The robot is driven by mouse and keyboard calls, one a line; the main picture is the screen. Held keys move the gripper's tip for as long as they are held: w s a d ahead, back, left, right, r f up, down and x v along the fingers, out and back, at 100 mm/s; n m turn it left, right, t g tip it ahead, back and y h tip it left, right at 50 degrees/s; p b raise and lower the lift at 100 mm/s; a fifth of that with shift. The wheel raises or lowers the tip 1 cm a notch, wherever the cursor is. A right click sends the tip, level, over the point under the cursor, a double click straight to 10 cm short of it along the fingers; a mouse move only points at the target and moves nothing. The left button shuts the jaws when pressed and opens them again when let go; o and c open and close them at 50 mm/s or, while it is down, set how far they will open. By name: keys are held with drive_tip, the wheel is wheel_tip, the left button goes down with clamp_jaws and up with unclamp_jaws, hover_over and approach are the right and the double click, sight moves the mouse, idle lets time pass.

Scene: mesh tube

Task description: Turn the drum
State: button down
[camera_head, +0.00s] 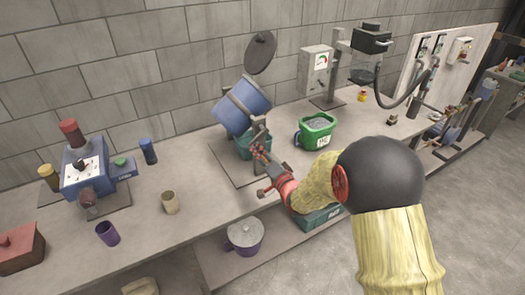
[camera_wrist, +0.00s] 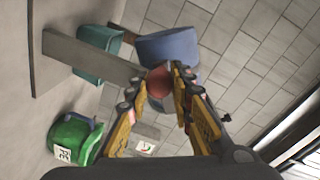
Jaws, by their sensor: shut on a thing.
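The blue drum (camera_head: 247,103) is tilted on a grey stand on the bench, with a dark round lid (camera_head: 261,52) above it. In the wrist view the drum (camera_wrist: 170,46) is just beyond my fingers. My gripper (camera_head: 259,147) is in front of the stand, reaching in from the lower right. In the wrist view my gripper (camera_wrist: 158,82) is shut on a red knob (camera_wrist: 159,80) beside the drum. How the knob joins the drum is hidden. A teal bin (camera_head: 254,146) sits under the drum; it also shows in the wrist view (camera_wrist: 100,47).
A green bucket (camera_head: 316,130) stands right of the stand. A grey box with a dial (camera_head: 316,70) and a machine with a hose (camera_head: 372,42) are behind it. A blue machine (camera_head: 90,165) and several cups are on the left.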

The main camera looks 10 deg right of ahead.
drive_tip(key=r+m+p, duration=0.1)
drive_tip(key=m, duration=0.1)
drive_tip(key=a+r+m+p, duration=0.1)
drive_tip(key=r+m+p, duration=0.1)
drive_tip(key=shift+s+r, duration=0.15)
wheel_tip(320, 180, up, 2)
drive_tip(key=m+p, duration=0.1)
drive_tip(key=m, duration=0.1)
drive_tip(key=m+p, duration=0.1)
drive_tip(key=p, duration=0.1)
drive_tip(key=shift+r+m+y+p, duration=0.2)
drive_tip(key=shift+m+y+p, duration=0.1)
drive_tip(key=shift+m, duration=0.1)
drive_tip(key=m+p, duration=0.1)
drive_tip(key=r+m+p, duration=0.2)
drive_tip(key=shift+d+y, duration=0.25)
drive_tip(key=shift+y, duration=0.05)
drive_tip(key=shift+w+d+r+m+p, duration=0.15)
drive_tip(key=shift+r+m+p, duration=0.1)
drive_tip(key=shift+m+p, duration=0.3)
drive_tip(key=shift+w+d+r+m+p, duration=0.15)
drive_tip(key=shift+r+m+p, duration=0.1)
drive_tip(key=shift+m+p, duration=0.25)
drive_tip(key=shift+d+r+m+p, duration=0.25)
drive_tip(key=shift+m+p, duration=0.2)
drive_tip(key=shift+m, duration=0.3)
drive_tip(key=shift+g, duration=0.3)
drive_tip(key=c, duration=1.6)
unclamp_jaws()
drive_tip(key=shift+f, duration=0.1)
